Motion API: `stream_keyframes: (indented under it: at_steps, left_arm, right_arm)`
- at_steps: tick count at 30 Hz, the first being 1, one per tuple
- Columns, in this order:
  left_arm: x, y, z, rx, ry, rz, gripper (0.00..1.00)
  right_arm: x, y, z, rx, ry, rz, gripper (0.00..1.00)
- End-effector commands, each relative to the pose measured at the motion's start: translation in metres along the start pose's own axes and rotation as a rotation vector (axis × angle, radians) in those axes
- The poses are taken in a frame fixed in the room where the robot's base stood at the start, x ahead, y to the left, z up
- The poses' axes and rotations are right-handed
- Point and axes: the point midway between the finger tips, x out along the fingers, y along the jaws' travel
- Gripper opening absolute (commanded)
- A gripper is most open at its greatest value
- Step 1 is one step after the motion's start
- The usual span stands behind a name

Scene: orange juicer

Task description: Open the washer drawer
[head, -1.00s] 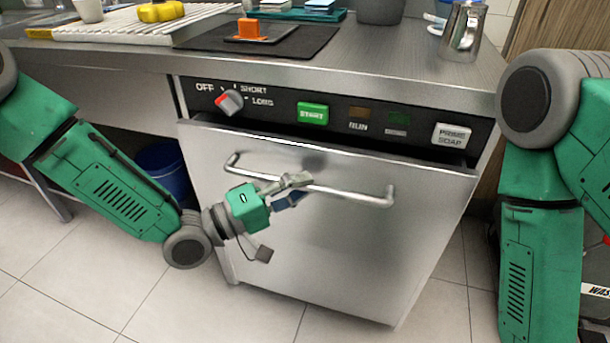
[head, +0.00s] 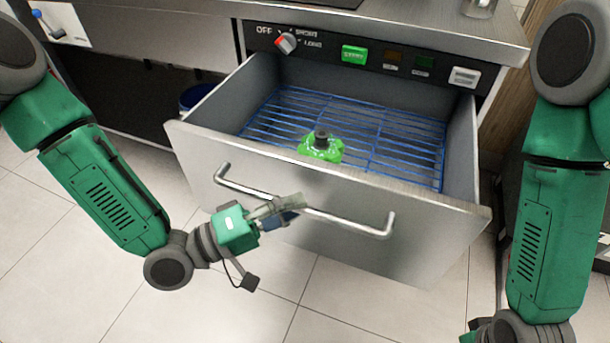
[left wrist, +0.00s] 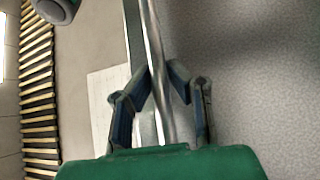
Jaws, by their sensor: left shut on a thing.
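The washer drawer (head: 425,245) is pulled well out in the head view, with its grey front panel facing me. Its metal bar handle (head: 350,220) runs across the front. My left gripper (head: 288,208) is shut around the left-middle part of this bar. In the left wrist view, my left gripper's fingers (left wrist: 160,92) close on both sides of the handle bar (left wrist: 152,40). Inside the drawer is a blue wire rack (head: 390,145) with a green bottle with a dark cap (head: 321,148). My right arm shows at the right, but its fingers are out of frame.
The control panel with a red-marked knob (head: 286,43) and green start button (head: 354,54) sits above the drawer. A metal counter (head: 410,25) is over it. A blue bin (head: 192,97) stands under the counter at left. Tiled floor in front is clear.

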Motion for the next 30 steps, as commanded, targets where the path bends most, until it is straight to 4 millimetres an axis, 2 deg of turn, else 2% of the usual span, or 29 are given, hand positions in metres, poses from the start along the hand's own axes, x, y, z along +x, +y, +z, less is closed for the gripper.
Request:
stream_keyframes:
  at_steps: [3, 9, 25, 26, 27, 30]
  left_arm:
    - [-0.017, 0.000, 0.017, -0.008, -0.004, -0.016, 0.00]
    - [-0.032, 0.003, 0.031, -0.004, -0.005, -0.016, 0.00]
    - [-0.037, 0.004, 0.035, -0.002, -0.002, -0.016, 0.00]
    - [-0.037, 0.003, 0.035, -0.002, -0.002, -0.016, 0.20]
    - [-0.037, 0.004, 0.035, -0.001, -0.002, -0.016, 0.34]
    - [-0.037, 0.005, 0.035, -0.001, -0.001, -0.012, 0.34]
  right_arm:
    - [-0.005, 0.000, -0.001, 0.000, 0.001, 0.000, 0.00]
    - [-0.009, 0.000, -0.001, 0.000, 0.000, 0.000, 0.00]
    - [-0.009, 0.000, -0.001, 0.000, 0.000, 0.000, 0.00]
    - [-0.009, 0.000, -0.001, 0.000, 0.000, 0.000, 0.00]
    - [-0.009, 0.000, -0.001, 0.000, 0.000, 0.000, 0.00]
    - [-0.009, 0.000, -0.001, 0.000, 0.000, 0.000, 0.00]
